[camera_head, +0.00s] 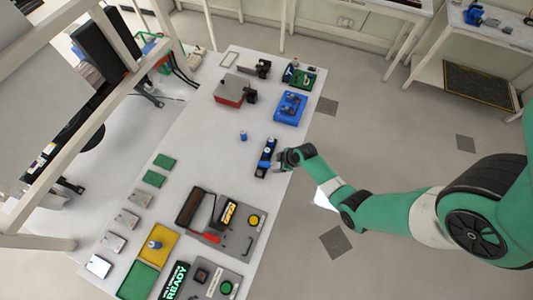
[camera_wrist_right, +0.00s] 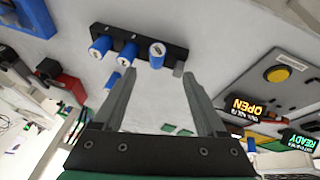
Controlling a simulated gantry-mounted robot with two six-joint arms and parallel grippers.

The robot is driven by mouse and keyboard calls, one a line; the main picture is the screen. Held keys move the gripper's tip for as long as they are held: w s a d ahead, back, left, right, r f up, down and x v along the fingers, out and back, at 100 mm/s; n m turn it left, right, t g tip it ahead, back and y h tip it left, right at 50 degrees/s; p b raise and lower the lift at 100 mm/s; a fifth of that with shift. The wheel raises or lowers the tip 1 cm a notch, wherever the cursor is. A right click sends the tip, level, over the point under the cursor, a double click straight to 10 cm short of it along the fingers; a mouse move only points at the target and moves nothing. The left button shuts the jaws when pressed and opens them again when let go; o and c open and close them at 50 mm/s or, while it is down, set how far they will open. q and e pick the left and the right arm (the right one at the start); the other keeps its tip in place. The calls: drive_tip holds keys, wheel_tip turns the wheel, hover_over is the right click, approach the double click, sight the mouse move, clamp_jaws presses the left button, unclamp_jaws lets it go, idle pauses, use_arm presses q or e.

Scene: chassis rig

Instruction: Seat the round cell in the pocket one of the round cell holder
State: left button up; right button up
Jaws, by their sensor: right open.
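The round cell holder (camera_head: 265,158) is a dark bar on the white table, near its right edge. In the wrist view the holder (camera_wrist_right: 168,45) carries three blue round cells in a row. The rightmost of these, a blue cell (camera_wrist_right: 157,52), looks largest and lies between and beyond my fingertips; whether it is fully seated cannot be told. My right gripper (camera_head: 281,160) is beside the holder. In the wrist view its fingers (camera_wrist_right: 150,72) are apart with nothing held between them. A separate blue cell (camera_head: 243,135) stands on the table left of the holder. My left gripper is not in view.
A blue fixture (camera_head: 290,107) and a red-grey box (camera_head: 233,90) stand farther back. Nearer are a grey station with a yellow button (camera_head: 253,219), a yellow tray (camera_head: 157,256) with a blue item, and green mats.

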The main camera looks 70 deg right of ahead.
sight(271, 164)
drive_tip(key=b+x, duration=0.3)
drive_tip(key=x, duration=0.1)
drive_tip(key=shift+d+f, duration=0.1)
drive_tip(key=shift+f, duration=0.15)
drive_tip(key=shift+r, duration=0.1)
drive_tip(key=b+x, duration=0.4)
drive_tip(key=x, duration=0.1)
drive_tip(key=shift+d, duration=0.25)
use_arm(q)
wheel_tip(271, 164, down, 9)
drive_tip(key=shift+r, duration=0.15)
use_arm(e)
clamp_jaws()
